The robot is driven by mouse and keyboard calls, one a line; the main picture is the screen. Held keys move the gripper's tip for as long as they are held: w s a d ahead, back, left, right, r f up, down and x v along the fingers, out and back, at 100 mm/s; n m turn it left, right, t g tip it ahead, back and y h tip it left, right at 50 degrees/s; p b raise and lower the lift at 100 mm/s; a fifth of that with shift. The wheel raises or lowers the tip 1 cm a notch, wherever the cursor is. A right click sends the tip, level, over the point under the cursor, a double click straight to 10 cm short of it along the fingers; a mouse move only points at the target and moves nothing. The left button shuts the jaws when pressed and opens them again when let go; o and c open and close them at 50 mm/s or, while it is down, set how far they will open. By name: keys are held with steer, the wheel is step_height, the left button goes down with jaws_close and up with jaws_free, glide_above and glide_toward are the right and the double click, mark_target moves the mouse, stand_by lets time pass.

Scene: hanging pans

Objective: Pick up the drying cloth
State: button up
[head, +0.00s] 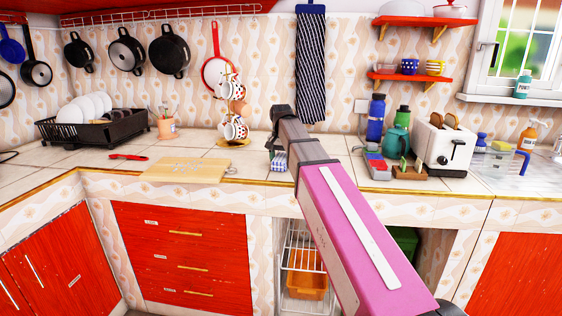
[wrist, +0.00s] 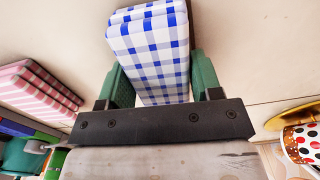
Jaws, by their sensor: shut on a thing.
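The drying cloth (wrist: 150,50) is a folded blue-and-white checked cloth, seen large in the wrist view. It also shows small in the head view (head: 279,161), just at the end of my arm over the counter. My gripper (wrist: 160,80) is shut on it, with one green finger against each side. In the head view my gripper (head: 273,147) is partly hidden by my pink arm. I cannot tell whether the cloth touches the counter or is just above it.
A pink striped folded cloth (wrist: 40,88) lies left of my gripper in the wrist view. A dotted cup (wrist: 303,143) is at the right. In the head view, a mug tree (head: 232,105), cutting board (head: 185,170) and toaster (head: 444,146) stand nearby.

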mark_target(281, 156)
steer(key=shift+r, duration=0.15)
step_height(281, 156, up, 4)
steer(key=shift+w, duration=0.1)
steer(key=s+a+r, duration=0.3)
steer(key=s+r, duration=0.3)
steer(key=s, duration=0.5)
steer(key=shift+s+r, duration=0.25)
steer(key=shift+r, duration=0.1)
steer(key=shift+o, duration=0.9)
steer(key=shift+c, duration=0.5)
steer(key=shift+s, duration=0.1)
